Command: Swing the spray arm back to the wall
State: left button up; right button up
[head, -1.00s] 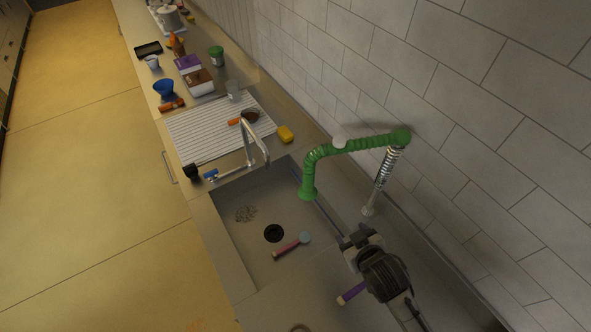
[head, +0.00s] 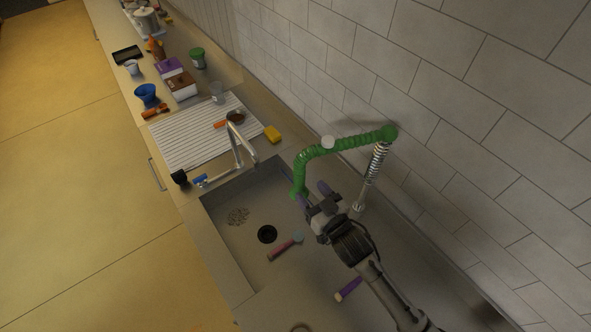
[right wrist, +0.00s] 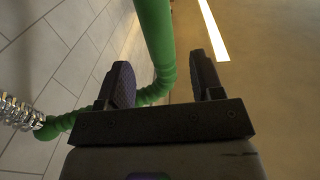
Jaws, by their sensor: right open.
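The green spray arm (head: 345,144) reaches out from a spring riser (head: 373,165) by the tiled wall, and its far end hangs down over the sink (head: 226,262). My right gripper (head: 312,195) is open at the hanging end, with purple fingertips close to the green hose. In the right wrist view the green hose (right wrist: 158,45) passes upright beyond and between the two open fingers (right wrist: 165,85); I cannot tell whether either finger touches it. The lower tip of the spray arm is partly hidden by my right gripper. My left gripper is not in view.
A chrome faucet (head: 236,148) stands at the sink's far edge. A ribbed drain mat (head: 190,138), a yellow sponge (head: 272,134) and several containers lie beyond it. A pink-handled brush (head: 283,248) lies in the sink, and a purple-handled tool (head: 347,289) lies nearer.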

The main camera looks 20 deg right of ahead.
aim_at(295, 173)
jog(key=p+x, duration=0.1)
jog(key=x, duration=0.7)
jog(key=shift+w, duration=0.15)
grip_shut()
dwell(0.4)
